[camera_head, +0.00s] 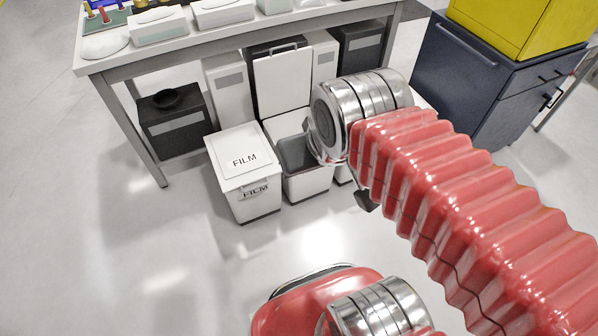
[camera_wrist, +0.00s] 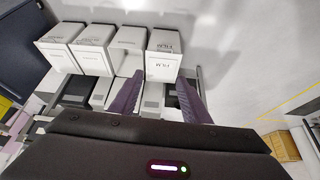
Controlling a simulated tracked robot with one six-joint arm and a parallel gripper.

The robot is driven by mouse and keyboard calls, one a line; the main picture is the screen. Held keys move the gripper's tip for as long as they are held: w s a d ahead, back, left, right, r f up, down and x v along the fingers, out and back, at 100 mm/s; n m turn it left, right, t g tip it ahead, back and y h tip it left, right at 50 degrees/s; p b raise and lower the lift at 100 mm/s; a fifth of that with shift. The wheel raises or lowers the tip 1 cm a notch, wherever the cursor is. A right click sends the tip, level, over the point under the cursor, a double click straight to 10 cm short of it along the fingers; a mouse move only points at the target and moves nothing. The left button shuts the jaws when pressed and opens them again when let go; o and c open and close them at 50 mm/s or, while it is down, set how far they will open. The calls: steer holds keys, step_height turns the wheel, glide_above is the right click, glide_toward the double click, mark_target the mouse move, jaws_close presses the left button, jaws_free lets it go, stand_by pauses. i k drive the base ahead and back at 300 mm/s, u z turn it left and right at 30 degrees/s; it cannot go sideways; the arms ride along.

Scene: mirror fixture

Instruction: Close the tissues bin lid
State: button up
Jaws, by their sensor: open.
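The table (camera_head: 250,37) above the bins carries tissue boxes (camera_head: 158,26) and other items. A black bin (camera_head: 173,124) stands at left and more bins behind. A dark blue cabinet (camera_head: 466,92) stands at right. The floor in front is clear.

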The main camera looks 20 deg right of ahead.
mark_target(283, 80)
steer(key=k, duration=0.65)
steer(key=z, duration=0.45)
steer(key=i, duration=1.9)
steer(key=u, duration=0.55)
